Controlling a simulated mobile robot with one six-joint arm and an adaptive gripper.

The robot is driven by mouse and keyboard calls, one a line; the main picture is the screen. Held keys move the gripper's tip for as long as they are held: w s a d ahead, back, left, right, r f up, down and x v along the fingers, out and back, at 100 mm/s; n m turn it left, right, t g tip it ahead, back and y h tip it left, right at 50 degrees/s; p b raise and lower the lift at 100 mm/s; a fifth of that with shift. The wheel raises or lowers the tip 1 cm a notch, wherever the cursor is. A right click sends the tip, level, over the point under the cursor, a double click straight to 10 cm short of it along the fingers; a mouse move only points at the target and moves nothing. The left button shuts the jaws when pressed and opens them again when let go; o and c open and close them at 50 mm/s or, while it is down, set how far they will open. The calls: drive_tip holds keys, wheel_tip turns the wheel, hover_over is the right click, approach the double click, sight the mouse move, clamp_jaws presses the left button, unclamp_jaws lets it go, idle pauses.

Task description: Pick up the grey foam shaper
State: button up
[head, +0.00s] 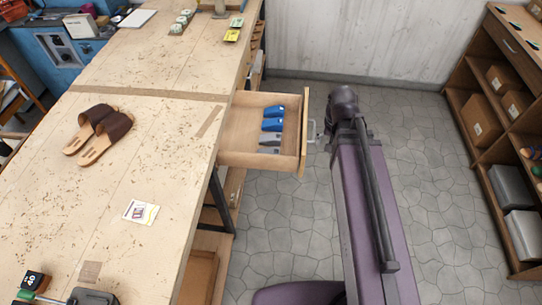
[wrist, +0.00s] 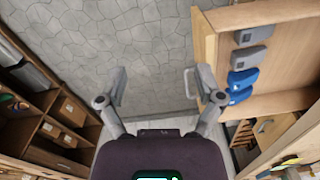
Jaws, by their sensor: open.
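Two grey shapers lie in the open wooden drawer (head: 236,158) beside two blue ones (head: 272,118). One grey shaper (head: 268,151) is nearest the drawer's near side. In the wrist view the grey shapers (wrist: 253,36) (wrist: 248,57) are at upper right, above the blue ones (wrist: 241,86). I cannot tell which grey one is the foam shaper. My gripper (wrist: 155,85) is open and empty, outside the drawer, with its right finger by the drawer front. In the head view my arm mostly hides it.
The workbench (head: 165,60) holds brown sandals (head: 98,133) and a small card (head: 141,212). A shelf unit (head: 490,150) with boxes stands at the right. Stone floor is clear between the drawer and the shelf, apart from my arm.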

drive_tip(key=w+a+f+m+b, duration=0.1)
drive_tip(key=w+a+m, duration=0.1)
drive_tip(key=w+a+f+m+b, duration=0.1)
drive_tip(key=w+a+m, duration=0.1)
drive_tip(key=a+m, duration=0.1)
drive_tip(key=w+a+f+m+b, duration=0.1)
drive_tip(key=w+a+m, duration=0.1)
drive_tip(key=shift+w+a+f, duration=0.15)
drive_tip(key=shift+a+f, duration=0.1)
drive_tip(key=shift+f, duration=0.05)
drive_tip(key=w+a+f+m+b, duration=0.3)
drive_tip(key=w+a+m, duration=0.1)
drive_tip(key=a+m, duration=0.4)
drive_tip(key=shift+w+a+f+m, duration=0.15)
drive_tip(key=shift+w+a+m, duration=0.25)
drive_tip(key=shift+a, duration=0.45)
drive_tip(key=shift+f+b, duration=0.1)
drive_tip(key=shift+b, duration=0.25)
drive_tip(key=b, duration=0.8)
hover_over(276, 151)
drive_tip(key=f, duration=0.8)
drive_tip(key=shift+s+d+f, duration=0.15)
drive_tip(key=shift+s+f, duration=0.05)
drive_tip(key=shift+s, duration=0.05)
drive_tip(key=shift+f+b, duration=0.1)
drive_tip(key=shift+b, duration=0.2)
drive_tip(key=shift+w+f+b, duration=0.2)
drive_tip(key=shift+f+b, duration=2.3)
